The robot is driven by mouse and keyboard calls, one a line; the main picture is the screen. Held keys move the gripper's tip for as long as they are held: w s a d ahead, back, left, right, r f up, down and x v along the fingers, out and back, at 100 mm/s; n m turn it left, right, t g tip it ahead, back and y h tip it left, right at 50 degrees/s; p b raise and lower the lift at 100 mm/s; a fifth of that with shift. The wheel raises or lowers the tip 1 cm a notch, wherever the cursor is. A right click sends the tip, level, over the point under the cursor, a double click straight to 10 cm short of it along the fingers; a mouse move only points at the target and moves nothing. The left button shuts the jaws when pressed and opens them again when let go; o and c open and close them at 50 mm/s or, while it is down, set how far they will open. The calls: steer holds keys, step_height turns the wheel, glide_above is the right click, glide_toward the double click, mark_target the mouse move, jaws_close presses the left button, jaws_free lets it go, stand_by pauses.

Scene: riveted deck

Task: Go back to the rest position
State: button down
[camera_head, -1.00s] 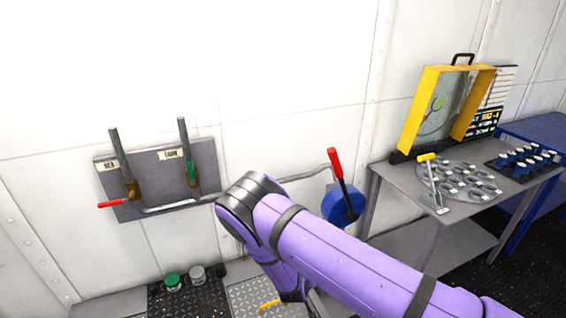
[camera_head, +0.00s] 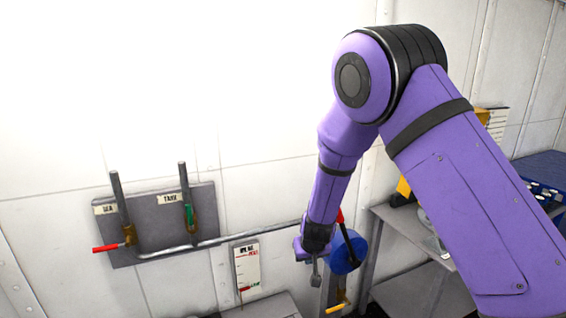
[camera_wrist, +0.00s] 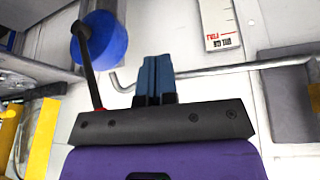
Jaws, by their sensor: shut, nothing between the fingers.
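My gripper (camera_head: 315,282) hangs low at the end of my purple arm, pointing down in front of the wall and just left of the blue round pump body (camera_head: 345,252). In the wrist view my gripper's two blue-grey fingers (camera_wrist: 154,76) are together with nothing between them. The blue pump body also shows in the wrist view (camera_wrist: 104,40), with its dark lever (camera_wrist: 86,62) passing beside the gripper. My arm hides part of the pump, its red-handled lever and the table.
A grey valve panel (camera_head: 160,222) with a red handle (camera_head: 107,248) is on the wall at left. A white gauge card (camera_head: 247,265) hangs left of my gripper. A pipe (camera_head: 250,233) runs along the wall. A grey table (camera_head: 405,232) and a blue table (camera_head: 545,170) stand right.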

steer(key=s+d+r+y, duration=0.1)
steer(key=s+d+r, duration=0.3)
steer(key=r, duration=0.5)
steer(key=s+d+r+m, duration=0.1)
steer(key=s+d+r, duration=0.3)
steer(key=r, duration=0.5)
steer(key=s+d+r+y, duration=0.1)
steer(key=s+d+r, duration=0.25)
steer(key=r, duration=0.55)
steer(key=s+d+r+h, duration=0.1)
steer(key=s+d+r, duration=0.2)
steer(key=s, duration=0.5)
steer(key=s+d+r+m, duration=0.1)
steer(key=s+d+r, duration=0.2)
steer(key=s, duration=0.5)
steer(key=s+d+r+h, duration=0.1)
steer(key=s+d+r, duration=0.2)
steer(key=s+d, duration=0.2)
steer(key=s, duration=0.3)
steer(key=shift+s+d+h, duration=0.2)
steer(key=shift+h, duration=0.1)
steer(key=shift+w, duration=0.1)
